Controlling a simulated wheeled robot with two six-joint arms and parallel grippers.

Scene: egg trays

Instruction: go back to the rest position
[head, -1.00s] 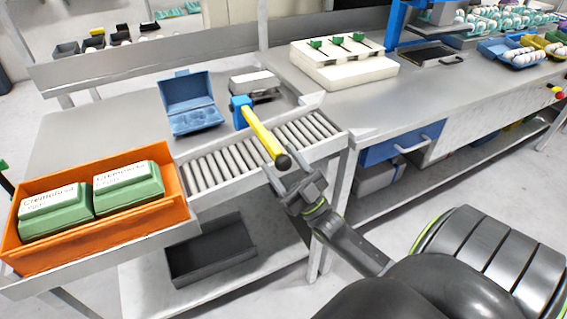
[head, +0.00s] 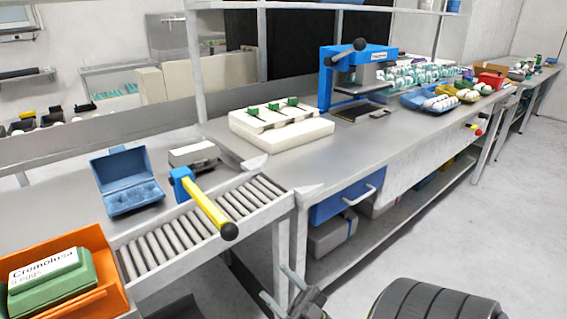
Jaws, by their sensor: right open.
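My right gripper (head: 287,288) shows at the bottom of the head view, in front of the bench and below the roller conveyor. Its jaws are open and nothing is between them. It is apart from the yellow lever (head: 205,207), which has a black knob and a blue mount beside the conveyor. My left gripper is not in view.
An orange crate (head: 118,297) with a green labelled egg carton (head: 50,285) stands at the lower left. An open blue carton (head: 128,200) lies on the bench. A roller conveyor (head: 160,250), a white block (head: 280,135) and a blue press (head: 325,75) follow rightward. Floor at right is clear.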

